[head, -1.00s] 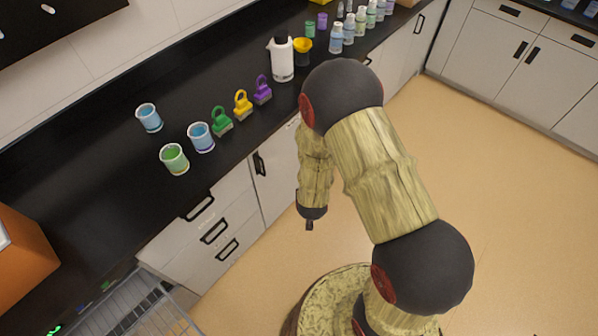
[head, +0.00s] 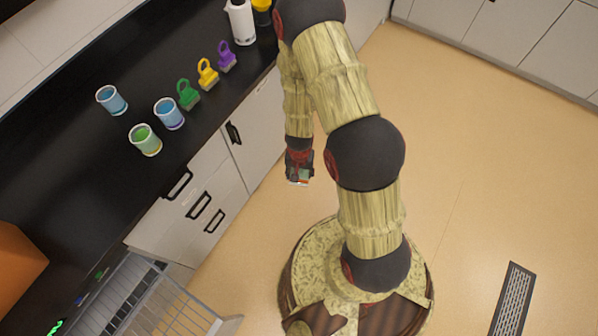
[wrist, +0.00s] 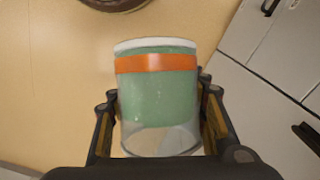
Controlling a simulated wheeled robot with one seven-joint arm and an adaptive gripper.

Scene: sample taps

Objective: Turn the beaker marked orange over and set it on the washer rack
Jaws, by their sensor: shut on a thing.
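My gripper (wrist: 160,120) is shut on the beaker marked orange (wrist: 158,95). The beaker is clear, with a green body, an orange band and a white edge at the end away from my palm. I cannot tell which end is its mouth. In the head view my gripper (head: 299,168) hangs over the floor in front of the drawers, with a bit of the beaker (head: 298,182) showing beneath it. The washer rack (head: 150,302) is a wire frame at the lower left, partly cut off by the picture edge.
Two blue beakers (head: 111,100) (head: 169,114) and a green one (head: 145,140) stand on the black counter (head: 60,160). Green, yellow and purple ringed things (head: 188,96) (head: 207,75) (head: 227,57) stand beside them. An orange box (head: 15,260) is at left.

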